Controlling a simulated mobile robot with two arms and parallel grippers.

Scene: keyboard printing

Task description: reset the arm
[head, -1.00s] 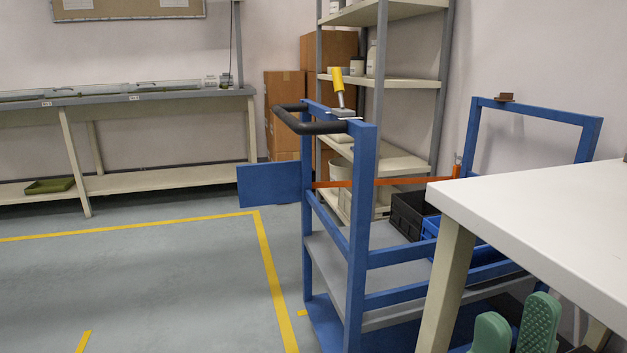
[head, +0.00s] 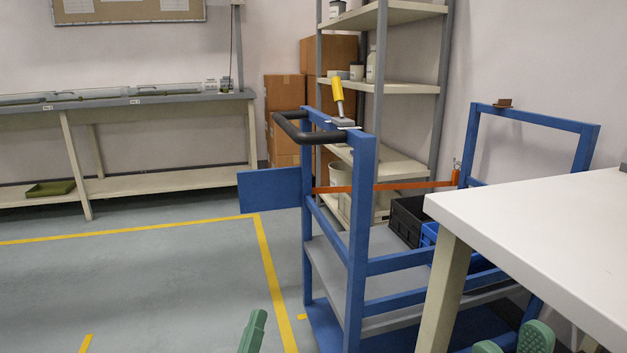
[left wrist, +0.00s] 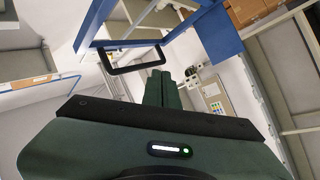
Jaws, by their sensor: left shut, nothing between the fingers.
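My left gripper (head: 253,333) shows at the bottom edge of the head view, left of the blue cart, as a green finger tip pointing up. In the left wrist view its two dark green fingers (left wrist: 160,88) lie together with nothing between them. My right gripper (head: 512,343) is at the bottom right of the head view, in front of the white table. Only the tops of its two green fingers show, with a gap between them; the rest is cut off.
The blue cart (head: 357,240) stands in the middle, with a black handle (head: 292,128) and a yellow-handled tool (head: 338,92) on top. A white table (head: 540,220) fills the right. Shelves (head: 400,90) and a long bench (head: 120,108) stand behind. The floor at left is clear.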

